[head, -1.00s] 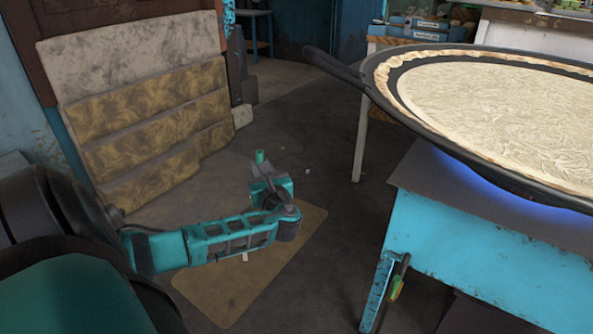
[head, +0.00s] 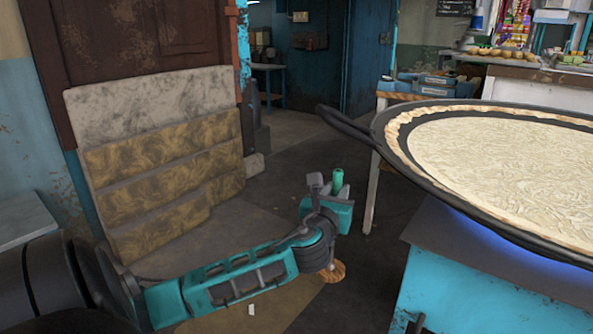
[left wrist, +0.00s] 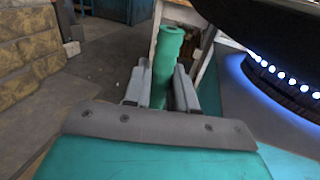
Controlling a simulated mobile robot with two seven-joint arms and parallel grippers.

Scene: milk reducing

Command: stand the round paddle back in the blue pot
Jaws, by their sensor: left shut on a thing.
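My left gripper (head: 329,190) is shut on the green handle (head: 338,179) of the round paddle, left of the stove. The handle's top sticks up past the fingers. A round brown wooden piece (head: 333,272), seemingly the paddle's disc, shows below my gripper; the part between is hidden behind my wrist. In the left wrist view, the green handle (left wrist: 166,58) stands between the two grey fingers (left wrist: 160,90). I see no blue pot in either view. My right gripper is not in view.
A wide black pan (head: 385,140) of creamy milk sits over a lit blue flame on the blue stove (head: 460,290), right of my gripper. Its long handle (head: 345,122) juts left. A stepped stone seat (head: 165,185) stands at the left. Open floor lies between.

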